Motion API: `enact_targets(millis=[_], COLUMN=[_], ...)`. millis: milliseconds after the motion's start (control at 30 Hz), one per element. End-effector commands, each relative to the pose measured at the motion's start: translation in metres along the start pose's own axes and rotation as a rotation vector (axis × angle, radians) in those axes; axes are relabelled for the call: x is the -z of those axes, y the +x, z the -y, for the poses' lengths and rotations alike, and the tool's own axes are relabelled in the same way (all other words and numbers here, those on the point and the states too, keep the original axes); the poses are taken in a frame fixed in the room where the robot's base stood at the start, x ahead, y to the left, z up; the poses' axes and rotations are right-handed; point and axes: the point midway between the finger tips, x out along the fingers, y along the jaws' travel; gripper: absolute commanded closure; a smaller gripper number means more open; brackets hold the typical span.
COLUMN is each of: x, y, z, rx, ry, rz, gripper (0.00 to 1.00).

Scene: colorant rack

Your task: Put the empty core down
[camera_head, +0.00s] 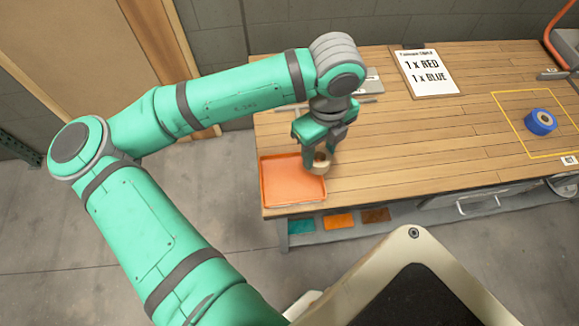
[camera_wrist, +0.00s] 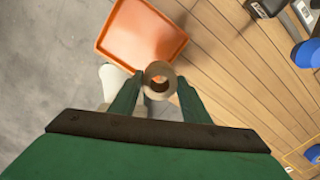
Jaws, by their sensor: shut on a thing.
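My gripper (camera_head: 319,160) is shut on the empty core, a short tan cardboard ring (camera_head: 321,161). In the wrist view the core (camera_wrist: 160,71) sits between the two green fingertips (camera_wrist: 160,82), its hollow middle facing the camera. The orange tray (camera_head: 290,182) lies at the left front corner of the wooden table. The core is at the right side of the tray in the head view. The tray (camera_wrist: 142,36) is beyond the core in the wrist view and looks empty. I cannot tell whether the core touches the tray or the table.
A blue roll (camera_head: 540,122) stands inside a yellow outline at the table's right. A sign (camera_head: 428,71) reading "1 x RED, 1 x BLUE" lies at the back. Coloured bins, including an orange one (camera_head: 338,221), are on the shelf below. The table's middle is clear.

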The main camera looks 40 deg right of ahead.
Motion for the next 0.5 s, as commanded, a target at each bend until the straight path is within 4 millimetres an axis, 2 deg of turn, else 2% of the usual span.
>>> enact_targets(millis=[67, 300, 500], x=[-0.012, -0.033, -0.04], y=[0.007, 0.045, 0.057], z=[-0.014, -0.04, -0.047], rx=[-0.002, -0.001, 0.0], ry=[-0.007, -0.012, -0.011], rz=[0.0, -0.001, 0.0], gripper=[0.79, 0.79, 0.79])
